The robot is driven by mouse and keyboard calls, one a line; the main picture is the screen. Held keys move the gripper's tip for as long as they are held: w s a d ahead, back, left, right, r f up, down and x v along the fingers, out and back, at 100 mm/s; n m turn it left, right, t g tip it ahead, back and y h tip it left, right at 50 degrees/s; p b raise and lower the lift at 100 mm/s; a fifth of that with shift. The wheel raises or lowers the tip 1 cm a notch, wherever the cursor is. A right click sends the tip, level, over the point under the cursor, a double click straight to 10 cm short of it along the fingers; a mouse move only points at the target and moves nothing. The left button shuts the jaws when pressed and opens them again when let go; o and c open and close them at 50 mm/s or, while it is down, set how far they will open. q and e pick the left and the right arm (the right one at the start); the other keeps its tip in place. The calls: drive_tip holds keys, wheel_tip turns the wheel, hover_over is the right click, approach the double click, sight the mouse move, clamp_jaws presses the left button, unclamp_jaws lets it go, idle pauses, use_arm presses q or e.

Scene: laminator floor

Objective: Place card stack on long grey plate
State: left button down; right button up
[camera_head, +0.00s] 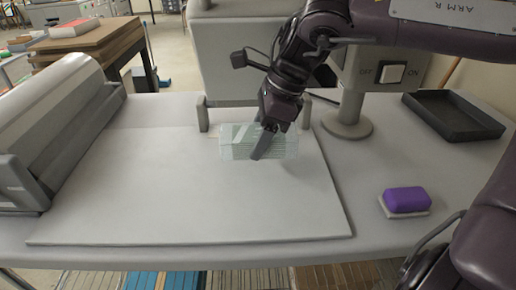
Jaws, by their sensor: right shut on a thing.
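The card stack (236,143) is a clear, pale greenish block with fine lines. My right gripper (262,146) comes down from above and is shut on it, with a dark finger in front of its middle. The long grey plate (150,200) is a broad, flat, light grey sheet on the table. The card stack is over the back right part of this plate; I cannot tell whether it touches it. My left gripper is not in view.
A large roller machine (50,120) stands at the left. A grey machine housing (230,55) and an OFF/ON switch box (385,75) stand behind. At right are a black tray (455,115) and a purple block (406,199) on a small pale base. The plate's front is clear.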

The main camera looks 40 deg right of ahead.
sight(251, 169)
drive_tip(key=shift+w+d+r, duration=0.15)
drive_tip(key=shift+w+d, duration=0.35)
drive_tip(key=shift+w, duration=0.35)
wheel_tip(251, 169, down, 3)
drive_tip(key=shift+r+p, duration=0.15)
drive_tip(key=shift+p, duration=0.2)
drive_tip(key=f, duration=0.2)
drive_tip(key=f+p, duration=0.1)
drive_tip(key=shift+s+a+f, duration=0.1)
drive_tip(key=shift+s+f, duration=0.1)
drive_tip(key=shift+f, duration=0.15)
drive_tip(key=shift+w+f+p, duration=0.15)
drive_tip(key=shift+w+p, duration=0.05)
drive_tip(key=shift+p, duration=0.2)
drive_tip(key=shift+w+d+f, duration=0.1)
drive_tip(key=shift+d+f, duration=0.1)
drive_tip(key=shift+f, duration=0.1)
